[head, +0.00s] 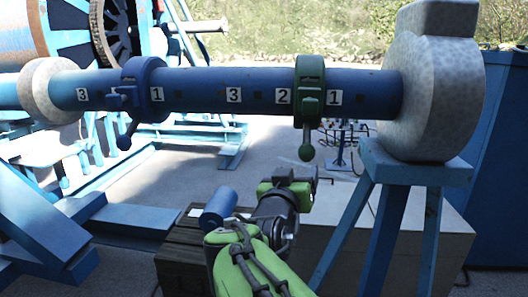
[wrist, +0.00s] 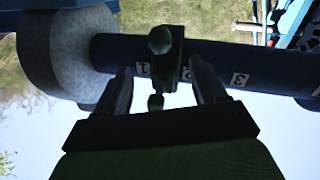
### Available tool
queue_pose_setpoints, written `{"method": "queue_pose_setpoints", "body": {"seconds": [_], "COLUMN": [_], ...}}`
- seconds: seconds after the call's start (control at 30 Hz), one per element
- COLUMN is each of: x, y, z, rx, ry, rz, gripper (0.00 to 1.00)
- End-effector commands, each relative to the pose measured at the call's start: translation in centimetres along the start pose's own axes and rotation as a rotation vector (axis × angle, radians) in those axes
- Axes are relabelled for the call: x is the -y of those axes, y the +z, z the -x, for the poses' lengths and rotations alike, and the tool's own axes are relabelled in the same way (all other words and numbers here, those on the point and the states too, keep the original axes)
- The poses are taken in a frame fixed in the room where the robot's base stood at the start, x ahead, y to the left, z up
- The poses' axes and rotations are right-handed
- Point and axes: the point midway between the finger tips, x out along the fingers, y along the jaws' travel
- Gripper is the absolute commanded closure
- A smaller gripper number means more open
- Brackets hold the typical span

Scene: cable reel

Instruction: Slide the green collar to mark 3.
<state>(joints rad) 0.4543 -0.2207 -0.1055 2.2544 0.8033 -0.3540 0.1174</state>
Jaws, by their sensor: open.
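The green collar (head: 311,75) sits around the horizontal blue shaft (head: 365,90), between the white labels 2 (head: 283,97) and 1 (head: 334,97). A stem with a round knob (head: 306,152) hangs from it. Label 3 (head: 234,96) is further left, with bare shaft around it. My gripper (head: 317,181) is open and empty, below the shaft and close under the knob. In the wrist view, which looks turned over, the dark green collar (wrist: 172,68) appears between my two spread fingers (wrist: 161,66). Whether a finger touches it, I cannot tell.
A blue collar (head: 146,85) sits on the shaft further left, beside another label 3 (head: 83,95) and label 1 (head: 157,94). A pale speckled block (head: 432,95) holds the shaft's right end on a blue stand (head: 385,190). A blue cylinder (head: 219,205) lies on a crate left of my arm.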

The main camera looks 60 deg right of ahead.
Motion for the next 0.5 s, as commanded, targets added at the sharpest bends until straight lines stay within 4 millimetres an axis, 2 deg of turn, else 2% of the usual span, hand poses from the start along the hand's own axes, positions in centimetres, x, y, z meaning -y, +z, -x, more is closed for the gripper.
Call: {"method": "queue_pose_setpoints", "body": {"seconds": [0.3,0.5], "x": [-0.2,-0.1], "y": [-0.2,-0.2], "z": [-8.0,-12.4], "rx": [0.005,0.003], "ry": [0.004,0.002], "rz": [0.003,0.002], "gripper": [0.29,0.29]}}
